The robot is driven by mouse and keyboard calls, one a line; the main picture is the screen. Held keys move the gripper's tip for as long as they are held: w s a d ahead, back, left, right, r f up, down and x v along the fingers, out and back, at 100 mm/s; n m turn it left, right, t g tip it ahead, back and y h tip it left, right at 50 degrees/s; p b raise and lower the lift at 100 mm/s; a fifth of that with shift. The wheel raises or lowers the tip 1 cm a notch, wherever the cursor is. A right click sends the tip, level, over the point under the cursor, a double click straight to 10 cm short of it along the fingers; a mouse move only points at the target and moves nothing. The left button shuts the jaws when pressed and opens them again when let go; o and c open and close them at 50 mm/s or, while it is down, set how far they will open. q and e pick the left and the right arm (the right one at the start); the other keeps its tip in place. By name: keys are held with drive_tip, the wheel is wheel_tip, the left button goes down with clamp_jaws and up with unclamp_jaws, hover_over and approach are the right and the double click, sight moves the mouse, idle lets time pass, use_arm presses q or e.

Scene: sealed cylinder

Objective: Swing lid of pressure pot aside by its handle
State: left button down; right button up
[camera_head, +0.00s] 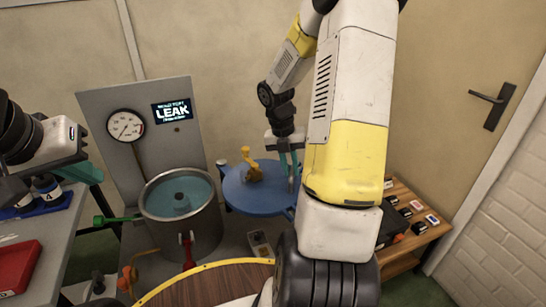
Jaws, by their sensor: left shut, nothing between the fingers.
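The pressure pot (206,231) is a steel cylinder, open at the top, with bluish liquid inside and a dark round part in the middle. The round blue lid (240,202) is off to the right of the pot, clear of its mouth. A yellow handle (246,155) stands up from the lid. My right gripper (291,180) points down over the right part of the lid, apart from the handle. Its teal fingers look separated, with nothing seen between them. My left gripper (90,174) is shut and empty at the left, away from the pot.
A grey panel with a gauge (125,125) and a screen reading LEAK (172,111) stands behind the pot. A red clamp (188,252) and a green lever (105,219) are on the pot's sides. A red tray (18,268) lies at left. A wooden shelf (413,240) is at right.

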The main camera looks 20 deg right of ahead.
drive_tip(key=o, duration=0.3)
drive_tip(key=r, duration=0.2)
drive_tip(key=a+r, duration=0.1)
drive_tip(key=r, duration=0.4)
drive_tip(key=shift+w+a+r, duration=0.15)
drive_tip(key=shift+w+r, duration=0.15)
drive_tip(key=shift+w, duration=0.1)
drive_tip(key=shift+r, duration=0.1)
drive_tip(key=s+a+r+m+t+y, duration=0.1)
drive_tip(key=s+a+r+m, duration=0.3)
drive_tip(key=m, duration=0.5)
drive_tip(key=s+a+r+m+t+y, duration=0.1)
drive_tip(key=s+a+r+m+t, duration=0.2)
drive_tip(key=m, duration=0.7)
drive_tip(key=s+a+r+m+t+y, duration=0.2)
drive_tip(key=s+a+r+m+t, duration=0.1)
drive_tip(key=s+a+r+m, duration=0.4)
drive_tip(key=shift+s+a+r+m, duration=0.15)
drive_tip(key=shift+s+m, duration=0.45)
drive_tip(key=shift+m, duration=0.2)
drive_tip(key=shift+s+a+r+m, duration=0.1)
drive_tip(key=shift+s+a+m, duration=0.05)
drive_tip(key=shift+s+m, duration=0.55)
